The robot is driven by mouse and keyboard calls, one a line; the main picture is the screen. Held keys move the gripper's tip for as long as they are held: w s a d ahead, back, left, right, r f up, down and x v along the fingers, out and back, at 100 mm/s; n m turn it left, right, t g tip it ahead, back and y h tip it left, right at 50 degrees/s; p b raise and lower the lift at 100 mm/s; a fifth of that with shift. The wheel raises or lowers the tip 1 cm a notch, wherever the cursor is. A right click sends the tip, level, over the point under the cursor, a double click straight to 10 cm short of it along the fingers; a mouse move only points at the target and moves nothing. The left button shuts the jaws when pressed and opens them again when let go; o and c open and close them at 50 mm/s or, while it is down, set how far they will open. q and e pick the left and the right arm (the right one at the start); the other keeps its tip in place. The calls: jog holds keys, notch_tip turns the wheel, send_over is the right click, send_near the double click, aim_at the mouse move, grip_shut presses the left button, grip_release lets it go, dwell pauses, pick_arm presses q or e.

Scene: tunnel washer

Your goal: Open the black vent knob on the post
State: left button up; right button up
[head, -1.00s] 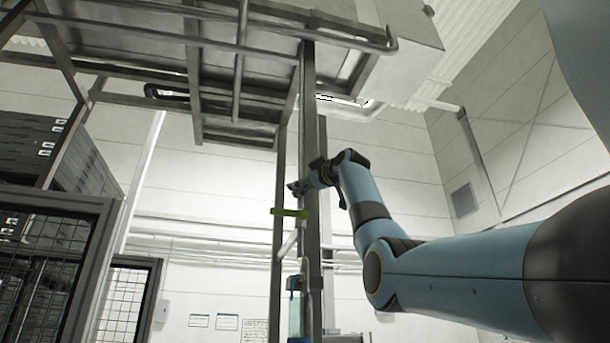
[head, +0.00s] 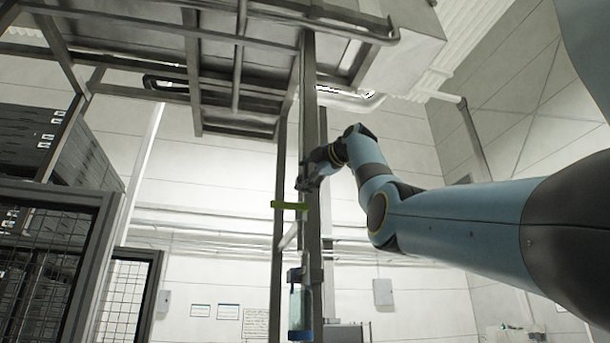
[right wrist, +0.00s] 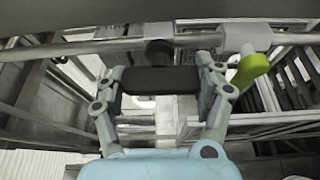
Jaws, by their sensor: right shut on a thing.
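The black vent knob (right wrist: 160,80) is a wide dark bar on a short round stem, in the middle of the right wrist view. My right gripper (right wrist: 162,82) is shut on it, with one finger at each end of the bar. In the head view my right gripper (head: 305,180) is at the grey upright post (head: 310,110), a little above a yellow-green lever. The knob is too small and covered to make out in the head view. My left gripper is not in view.
The yellow-green lever (head: 288,205) sticks out left just below my gripper; it also shows right of the knob in the wrist view (right wrist: 249,70). A clear cylinder with a blue base (head: 300,315) hangs lower on the post. Overhead are frame pipes (head: 240,60). A mesh cage (head: 50,250) stands left.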

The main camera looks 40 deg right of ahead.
dwell(0.4)
jog(key=o, duration=1.2)
jog(key=shift+w, duration=0.1)
jog(key=shift+c, duration=0.2)
jog(key=s+a, duration=0.1)
jog(key=s, duration=1.1)
jog(key=shift+a, duration=0.15)
